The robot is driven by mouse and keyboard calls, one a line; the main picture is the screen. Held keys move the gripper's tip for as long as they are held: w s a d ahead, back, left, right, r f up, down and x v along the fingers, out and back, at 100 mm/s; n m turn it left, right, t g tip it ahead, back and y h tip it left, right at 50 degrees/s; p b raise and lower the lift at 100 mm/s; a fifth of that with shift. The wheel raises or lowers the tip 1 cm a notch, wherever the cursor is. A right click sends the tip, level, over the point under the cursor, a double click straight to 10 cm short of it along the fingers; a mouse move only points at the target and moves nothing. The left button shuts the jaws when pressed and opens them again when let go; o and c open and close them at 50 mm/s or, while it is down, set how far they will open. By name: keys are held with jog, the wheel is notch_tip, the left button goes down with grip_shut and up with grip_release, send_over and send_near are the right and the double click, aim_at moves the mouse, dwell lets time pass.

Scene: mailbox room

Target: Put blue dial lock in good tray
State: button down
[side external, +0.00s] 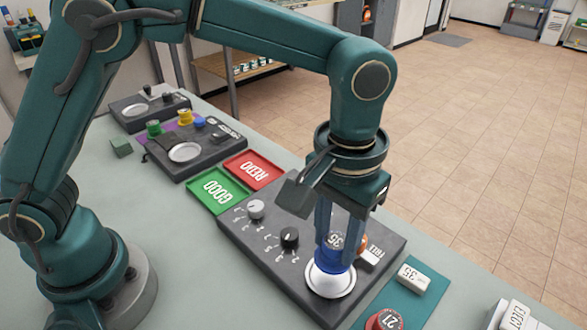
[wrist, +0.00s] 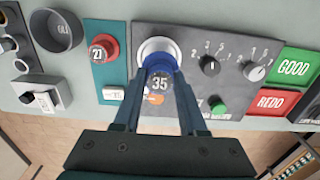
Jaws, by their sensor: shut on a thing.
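The blue dial lock (side external: 332,266) is between the fingers of my gripper (side external: 338,250), over the round silver-white seat at the near end of the grey panel. In the wrist view the blue lock (wrist: 158,63) shows between the fingertips (wrist: 160,72), beside the white ring. My gripper is shut on it and points down. The fingers hide part of the lock, and I cannot tell whether it touches the seat. The green GOOD tray (side external: 218,190) lies flat beyond the panel's far end, empty; it also shows in the wrist view (wrist: 293,66).
The red REDO tray (side external: 254,170) lies beside the green one. The grey panel (side external: 290,262) carries a white knob (side external: 256,208) and a black knob (side external: 289,238). Another dark panel (side external: 205,155) stands beyond the trays.

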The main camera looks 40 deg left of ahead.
jog(key=w+a+n, duration=0.1)
jog(key=a, duration=0.3)
jog(key=w+a+n, duration=0.1)
jog(key=a+n, duration=0.1)
jog(key=a, duration=0.2)
jog(key=w+a+n, duration=0.1)
jog(key=a+n, duration=0.1)
jog(key=a, duration=0.2)
jog(key=shift+w+a, duration=0.1)
jog(key=shift+w, duration=0.05)
jog(key=a+n, duration=0.1)
jog(key=a, duration=0.1)
jog(key=a+n, duration=0.1)
jog(key=a, duration=0.1)
jog(key=a+n, duration=0.1)
jog(key=a, duration=0.1)
jog(key=shift+s+a+f, duration=0.15)
jog(key=shift+s+a, duration=0.05)
jog(key=shift+s, duration=0.05)
jog(key=shift+s+a+f+n, duration=0.6)
jog(key=shift+a+f, duration=0.2)
jog(key=shift+a, duration=0.5)
jog(key=shift+s+a+f+n, duration=0.45)
jog(key=shift+a+f+n, duration=0.3)
jog(key=shift+a, duration=0.55)
jog(key=shift+s+a+f+n, duration=0.6)
jog(key=shift+a+f, duration=0.2)
jog(key=shift+a, duration=0.5)
jog(key=shift+f, duration=0.15)
jog(key=shift+f, duration=0.7)
